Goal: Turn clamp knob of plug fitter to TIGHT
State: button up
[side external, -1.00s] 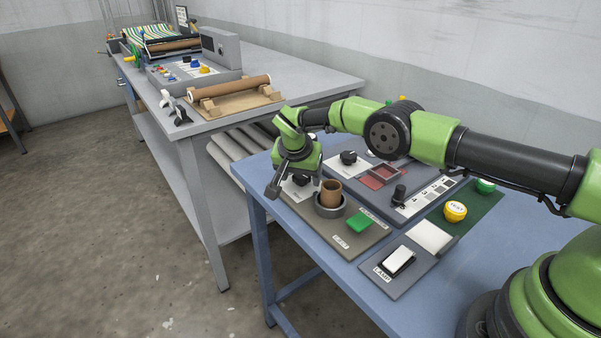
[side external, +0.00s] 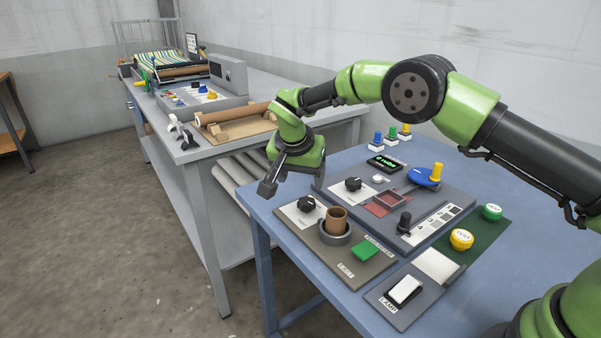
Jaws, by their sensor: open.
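A black knob (side external: 306,203) sits on a white label plate at the far left corner of a grey-brown board (side external: 318,246). The label's words and the knob's pointer are too small to read. A brown tube (side external: 337,220) stands upright in a grey ring (side external: 335,234) on the same board, beside a green block (side external: 365,252). I cannot tell for sure that this is the plug fitter. My gripper (side external: 293,184) is open and empty, with its fingers spread above and behind the knob, apart from it.
A second grey board behind holds another black knob (side external: 353,184), a reddish tray (side external: 390,199), a blue disc (side external: 424,176) and a black lever (side external: 404,222). The blue table's front left edge is clear.

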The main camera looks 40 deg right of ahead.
aim_at(306, 201)
jog(key=shift+a+r, duration=0.1)
jog(key=shift+r, duration=0.15)
jog(key=d+f+n, duration=0.1)
jog(key=f, duration=0.2)
jog(key=w+d+f+n+t+y, duration=0.1)
jog(key=f+n, duration=0.1)
jog(key=f, duration=0.1)
jog(key=w+d+f+n, duration=0.1)
jog(key=f+n, duration=0.1)
jog(key=f, duration=0.1)
jog(key=shift+w+d+y, duration=0.2)
jog(key=shift+d+y, duration=0.1)
jog(key=shift+d, duration=0.05)
dwell(0.3)
jog(key=c, duration=0.9)
